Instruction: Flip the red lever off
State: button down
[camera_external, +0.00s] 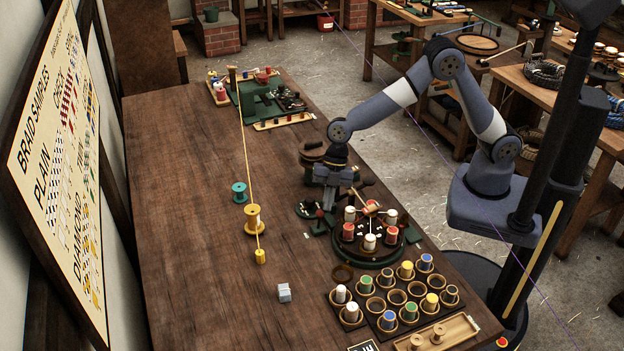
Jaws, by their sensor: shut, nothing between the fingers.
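A small red-tipped lever (320,214) stands on a dark green base at the left edge of the round braiding stand, on the wooden table. It is small here, and I cannot tell clearly which way it tilts. My gripper (328,206) points down just above and beside the red tip. Its fingers are shut with nothing between them. I cannot tell whether they touch the lever. The round dark green braiding stand (340,246) carries several red and white bobbins, right of and below my gripper.
A rack (395,297) of coloured spools stands at the table's near right. A green machine (275,100) is at the far end. The table's left side is clear.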

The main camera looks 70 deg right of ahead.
jog(key=shift+w+a+r+g+h, duration=0.2)
jog(key=shift+w+a+g+h, duration=0.4)
jog(key=shift+w+a, duration=0.1)
jog(key=shift+w+a+b, duration=0.5)
jog(key=shift+w+a, duration=0.15)
jog(key=w+a+p+v, duration=0.1)
jog(key=p+v, duration=0.4)
jog(key=v, duration=0.5)
jog(key=shift+w, duration=0.2)
jog(key=shift+a, duration=0.15)
